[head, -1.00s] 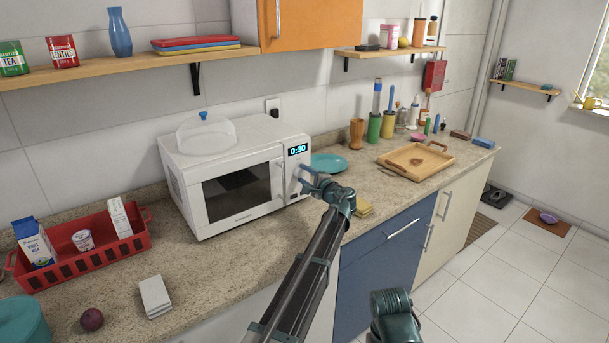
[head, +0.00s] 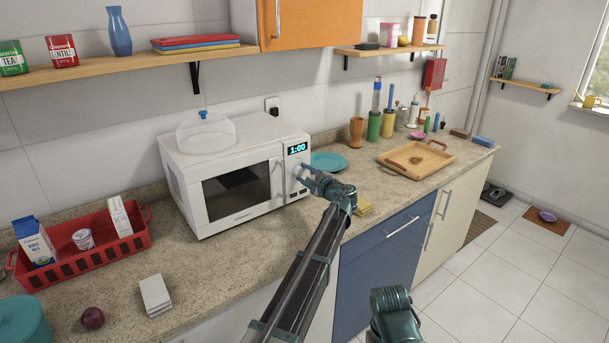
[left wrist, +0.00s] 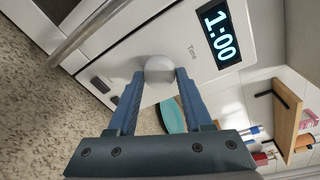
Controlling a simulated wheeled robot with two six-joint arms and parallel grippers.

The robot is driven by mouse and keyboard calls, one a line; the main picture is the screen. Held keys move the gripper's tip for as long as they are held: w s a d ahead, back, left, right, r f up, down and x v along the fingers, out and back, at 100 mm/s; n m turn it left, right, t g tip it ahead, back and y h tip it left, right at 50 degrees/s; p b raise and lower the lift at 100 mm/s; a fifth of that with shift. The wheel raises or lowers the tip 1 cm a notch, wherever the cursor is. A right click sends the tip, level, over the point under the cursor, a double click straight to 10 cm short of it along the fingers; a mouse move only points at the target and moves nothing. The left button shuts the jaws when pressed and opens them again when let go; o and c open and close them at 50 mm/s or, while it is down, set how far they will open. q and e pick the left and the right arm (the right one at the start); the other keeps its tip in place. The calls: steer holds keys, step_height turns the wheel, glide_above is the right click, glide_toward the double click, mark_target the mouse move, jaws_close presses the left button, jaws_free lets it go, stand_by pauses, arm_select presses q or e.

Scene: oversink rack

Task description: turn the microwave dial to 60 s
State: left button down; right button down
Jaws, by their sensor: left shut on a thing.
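The white microwave (head: 215,165) stands on the counter with its door closed. Its display (head: 298,149) reads 1:00, and the same display (left wrist: 218,35) shows large in the left wrist view. The round grey-white dial (left wrist: 159,69) sits below the word "Time". My left gripper (head: 307,171) is at the control panel, and in the left wrist view its blue fingers (left wrist: 158,82) are shut on the dial, one on each side. In the head view the dial is mostly hidden by the gripper. My right gripper cannot be made out; only a dark green part of my arm shows at the bottom.
A clear dome with a blue knob (head: 206,133) sits on the microwave. A teal plate (head: 328,161) and a yellow sponge-like stack (head: 363,208) lie right of it. A red basket (head: 80,247) stands left. The door handle (left wrist: 90,35) runs close to the dial.

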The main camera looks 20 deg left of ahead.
arm_select(q)
steer(key=shift+c, duration=1.6)
jaws_free()
steer(key=shift+d, duration=0.1)
steer(key=p+v, duration=0.1)
steer(key=v, duration=1.2)
steer(key=shift+s+d, duration=0.2)
steer(key=shift+d, duration=0.1)
steer(key=shift+f, duration=0.1)
